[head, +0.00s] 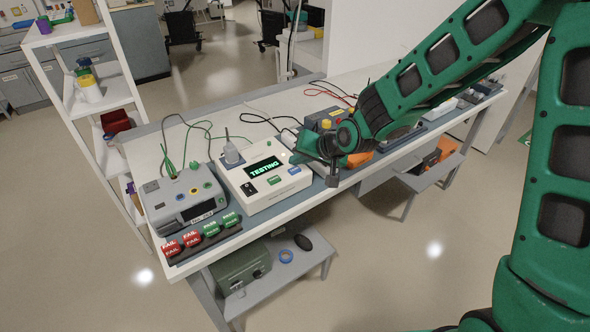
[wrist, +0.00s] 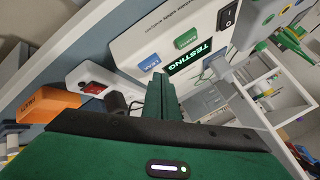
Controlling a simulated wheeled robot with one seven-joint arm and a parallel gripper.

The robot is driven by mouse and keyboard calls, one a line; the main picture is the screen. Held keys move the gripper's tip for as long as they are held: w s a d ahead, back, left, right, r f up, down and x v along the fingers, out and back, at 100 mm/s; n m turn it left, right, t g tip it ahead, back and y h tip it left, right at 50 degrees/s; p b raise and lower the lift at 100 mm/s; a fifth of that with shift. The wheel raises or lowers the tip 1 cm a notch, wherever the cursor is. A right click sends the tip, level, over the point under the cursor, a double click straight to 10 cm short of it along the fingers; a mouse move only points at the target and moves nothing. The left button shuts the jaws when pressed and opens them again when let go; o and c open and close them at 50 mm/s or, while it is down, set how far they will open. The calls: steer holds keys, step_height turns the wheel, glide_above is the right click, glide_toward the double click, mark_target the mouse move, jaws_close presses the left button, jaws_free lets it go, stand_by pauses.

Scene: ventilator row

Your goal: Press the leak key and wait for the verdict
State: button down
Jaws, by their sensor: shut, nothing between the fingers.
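The white safety tester (head: 250,191) stands on the bench, and its dark display (head: 264,167) reads TESTING in green. The blue leak key (head: 294,171) is at the right of its panel, beside a green key (head: 274,180). In the wrist view the blue key (wrist: 149,62) is marked LEAK, and the display (wrist: 190,58) also reads TESTING. My gripper (head: 303,150) is shut and empty, at the tester's right side close to the blue key. In the wrist view its green fingers (wrist: 163,86) end beside the key and do not cover it. Contact is not visible.
A grey device (head: 183,196) stands left of the tester. Red FAIL and green tags (head: 200,236) lie at the bench's front left corner. An orange object (head: 358,159) and a grey-and-yellow device (head: 326,118) are close on the right. Cables run behind the tester.

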mark_target(298, 174)
steer(key=shift+r, duration=0.1)
steer(key=shift+r, duration=2.4)
steer(key=s+d+r+m+g+h, duration=0.1)
steer(key=s+d+h, duration=0.3)
steer(key=d, duration=1)
steer(key=s+d+r+m+g+h, duration=0.15)
steer(key=s+d, duration=0.55)
steer(key=d, duration=0.7)
steer(key=s+d+m+g, duration=0.1)
steer(key=s+d, duration=0.2)
steer(key=s, duration=0.5)
steer(key=s+d+r+m+g, duration=0.1)
steer(key=s+d, duration=0.3)
steer(key=s, duration=0.4)
steer(key=s+d+r+m+g, duration=0.1)
steer(key=s+d, duration=0.3)
steer(key=s, duration=0.4)
steer(key=shift+g, duration=0.75)
steer(key=shift+r, duration=0.1)
